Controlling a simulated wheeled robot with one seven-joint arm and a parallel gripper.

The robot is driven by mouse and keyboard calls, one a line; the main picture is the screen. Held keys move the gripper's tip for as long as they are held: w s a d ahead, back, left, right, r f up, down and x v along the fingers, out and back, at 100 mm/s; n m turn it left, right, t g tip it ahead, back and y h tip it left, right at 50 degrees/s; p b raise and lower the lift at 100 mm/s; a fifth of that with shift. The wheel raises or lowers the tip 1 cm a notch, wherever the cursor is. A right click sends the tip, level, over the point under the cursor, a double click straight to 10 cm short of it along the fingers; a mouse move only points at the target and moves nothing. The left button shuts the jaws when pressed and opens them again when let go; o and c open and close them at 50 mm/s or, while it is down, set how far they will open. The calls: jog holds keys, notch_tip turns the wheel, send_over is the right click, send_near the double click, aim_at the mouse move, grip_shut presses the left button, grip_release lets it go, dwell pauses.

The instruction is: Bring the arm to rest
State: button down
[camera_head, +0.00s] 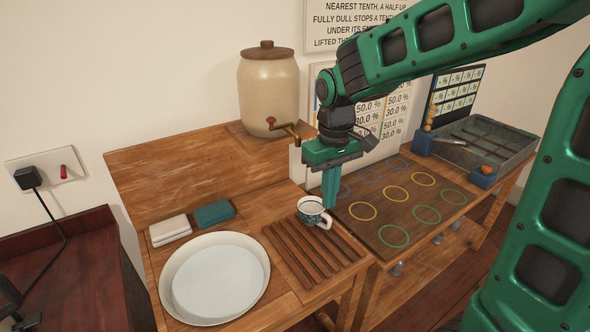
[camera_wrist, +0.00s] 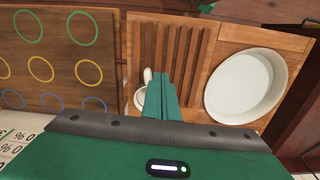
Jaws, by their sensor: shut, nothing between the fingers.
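My gripper (camera_head: 330,207) hangs from the green arm with its teal fingers pointing down. The fingers are closed together with nothing between them. In the head view they end just right of a patterned cup (camera_head: 312,211) on the slatted wooden rack. In the wrist view, my gripper (camera_wrist: 172,82) covers part of the cup (camera_wrist: 140,97), whose handle shows beside the fingers. I cannot tell whether the fingers touch the cup. The arm reaches in from the upper right over the bench.
A white basin (camera_head: 214,278) stands left of the slatted rack (camera_head: 300,255). Two folded cloths (camera_head: 213,214) lie behind it. A lidded crock (camera_head: 269,88) with a tap stands at the back. A board with coloured rings (camera_head: 400,200) and a grey tray (camera_head: 482,143) lie to the right.

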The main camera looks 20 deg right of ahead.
jog(key=s+d+m, duration=0.9)
jog(key=s+d, duration=0.9)
jog(key=s, duration=0.4)
jog(key=shift+s+d, duration=0.3)
jog(key=shift+s, duration=0.05)
jog(key=shift+a, duration=0.1)
